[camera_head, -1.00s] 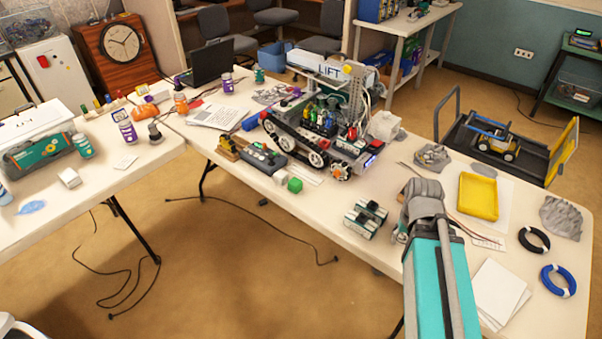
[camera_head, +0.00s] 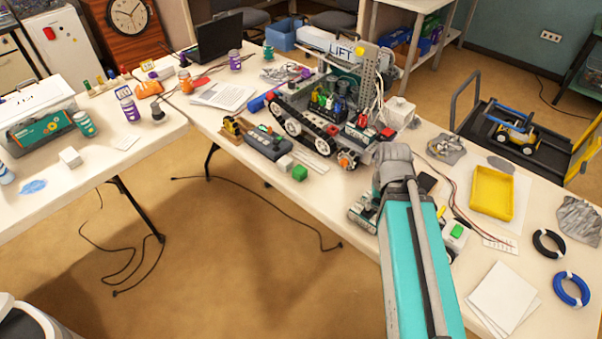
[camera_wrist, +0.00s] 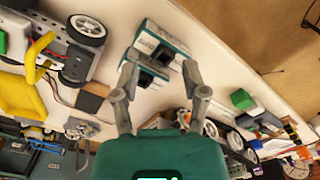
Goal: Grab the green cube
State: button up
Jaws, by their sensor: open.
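The green cube (camera_head: 299,172) sits on the long white table (camera_head: 335,205) near its front edge, in front of the tracked robot. It also shows in the wrist view at the right (camera_wrist: 242,99). My gripper (camera_wrist: 160,68) is open and empty, its two fingers spread in the wrist view. Beyond the fingertips lie teal-and-white modules (camera_wrist: 152,42). The cube is apart from the fingers, to the right of them. In the head view my arm reaches over the table to the right of the cube, and its fingers are hidden.
A grey device (camera_head: 268,141) and a small white block (camera_head: 285,162) lie close to the cube. The tracked robot (camera_head: 325,115) stands behind it. A wheeled robot with a green top (camera_head: 457,231) and a yellow tray (camera_head: 492,193) are right of my arm.

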jog(key=o, duration=0.3)
jog(key=shift+o, duration=1.4)
jog(key=shift+w+a, duration=0.1)
jog(key=shift+w, duration=0.1)
jog(key=w+a+n, duration=0.3)
jog(key=w+n, duration=0.1)
jog(key=w+a+f+n+b, duration=0.1)
jog(key=w+a+n, duration=0.3)
jog(key=w+n, duration=0.1)
jog(key=w+a+n, duration=0.3)
jog(key=w+n, duration=0.2)
jog(key=shift+a+f+b, duration=0.3)
jog(key=shift+f, duration=0.05)
jog(key=n+b, duration=0.1)
jog(key=n, duration=1.4)
send_over(299, 169)
jog(key=f, duration=0.1)
jog(key=shift+f, duration=0.15)
jog(key=shift+f, duration=0.1)
notch_tip(299, 169, down, 8)
jog(key=b, duration=0.9)
jog(key=shift+f, duration=0.25)
jog(key=shift+f, duration=0.1)
